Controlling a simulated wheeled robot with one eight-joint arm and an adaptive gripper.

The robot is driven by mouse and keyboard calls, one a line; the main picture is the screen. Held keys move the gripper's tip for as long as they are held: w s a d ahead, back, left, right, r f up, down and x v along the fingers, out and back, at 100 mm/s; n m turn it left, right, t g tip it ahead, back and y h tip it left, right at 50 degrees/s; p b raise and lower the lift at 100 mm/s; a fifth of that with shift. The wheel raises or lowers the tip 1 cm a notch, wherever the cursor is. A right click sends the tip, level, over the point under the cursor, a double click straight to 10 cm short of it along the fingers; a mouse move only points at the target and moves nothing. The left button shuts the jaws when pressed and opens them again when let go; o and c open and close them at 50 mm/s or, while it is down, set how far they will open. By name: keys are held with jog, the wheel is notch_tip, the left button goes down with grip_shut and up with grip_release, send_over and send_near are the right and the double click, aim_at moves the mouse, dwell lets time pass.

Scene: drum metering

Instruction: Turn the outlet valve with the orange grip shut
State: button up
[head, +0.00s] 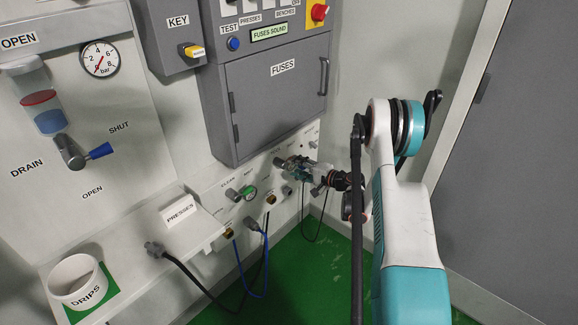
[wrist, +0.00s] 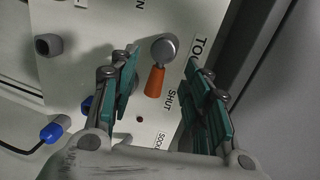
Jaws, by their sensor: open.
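The outlet valve shows in the wrist view as a round grey hub (wrist: 164,48) with an orange grip (wrist: 154,82) on a white panel. The grip points down the picture and slightly left, its end beside the word SHUT (wrist: 174,100). My gripper (wrist: 162,58) is open, one green-padded finger left of the valve and one right. The grip lies between the fingers in the picture, apart from both; the depth gap is hard to judge. In the head view my gripper (head: 284,163) is at the wall panel below the fuse box, and it hides the orange grip.
A green-handled valve (head: 246,192) sits left of my gripper, with cables hanging below. The grey FUSES box (head: 275,95) is above. A blue-handled drain valve (head: 85,152) is at left. In the wrist view a blue plug (wrist: 52,131) is at lower left. The green floor (head: 325,265) is clear.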

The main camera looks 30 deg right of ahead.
jog(key=v, duration=0.6)
jog(key=shift+a, duration=0.1)
dwell(0.3)
